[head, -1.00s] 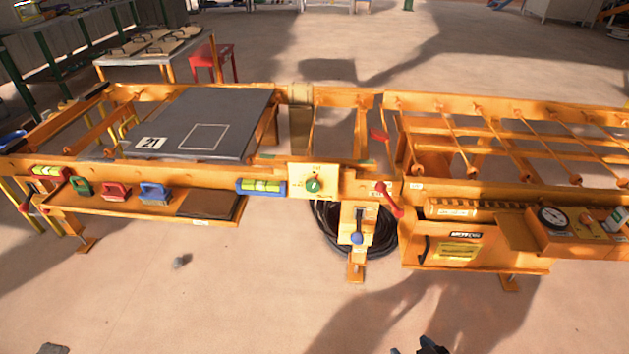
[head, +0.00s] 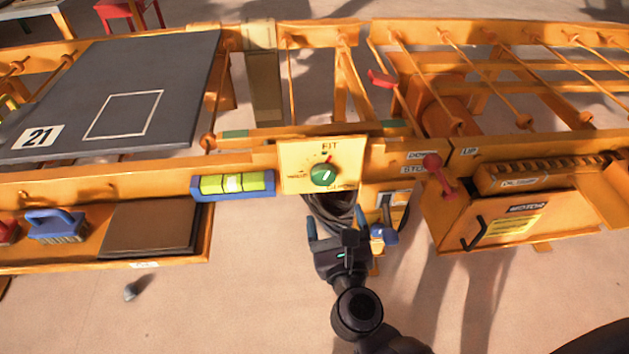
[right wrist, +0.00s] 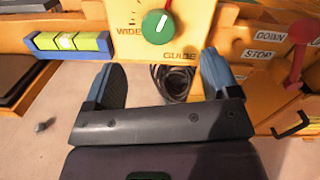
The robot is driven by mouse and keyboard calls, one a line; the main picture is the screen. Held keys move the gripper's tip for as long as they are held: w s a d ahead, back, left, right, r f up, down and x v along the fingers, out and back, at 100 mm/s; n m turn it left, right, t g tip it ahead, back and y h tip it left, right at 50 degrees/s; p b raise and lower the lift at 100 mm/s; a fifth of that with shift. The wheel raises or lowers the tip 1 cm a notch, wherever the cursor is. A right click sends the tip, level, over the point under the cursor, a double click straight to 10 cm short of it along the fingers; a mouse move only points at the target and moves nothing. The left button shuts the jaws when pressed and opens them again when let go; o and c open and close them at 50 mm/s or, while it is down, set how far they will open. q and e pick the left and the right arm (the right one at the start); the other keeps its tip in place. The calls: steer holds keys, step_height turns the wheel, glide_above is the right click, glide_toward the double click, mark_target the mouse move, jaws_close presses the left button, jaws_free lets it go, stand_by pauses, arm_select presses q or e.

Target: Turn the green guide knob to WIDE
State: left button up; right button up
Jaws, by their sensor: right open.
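The green guide knob (head: 323,174) sits on a cream plate (head: 296,181) on the front rail of the orange machine. The white line on the knob tilts up and slightly right. My right gripper (head: 338,226) is open and empty, below and in front of the plate, apart from the knob. Its two blue-tipped fingers (right wrist: 162,68) point toward the plate. My left gripper is out of view.
A blue spirit level (head: 233,185) is left of the plate. A red lever (head: 437,172) with STOP, DOWN and UP labels is to the right. A blue-knobbed handle (head: 384,235) stands close right of my gripper. A dark slab (head: 100,90) marked 21 lies on the left rollers.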

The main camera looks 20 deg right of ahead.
mark_target(324, 180)
steer(key=w+m, duration=0.1)
steer(key=w, duration=0.2)
steer(key=w+d+f+m, duration=0.1)
steer(key=w, duration=0.3)
steer(key=w+d+m, duration=0.1)
steer(key=w, duration=0.3)
steer(key=shift+w+d+f+g+h+b, duration=0.2)
steer(key=shift+d+g+h+b, duration=0.05)
steer(key=shift+g+h+b, duration=0.05)
steer(key=c, duration=0.9)
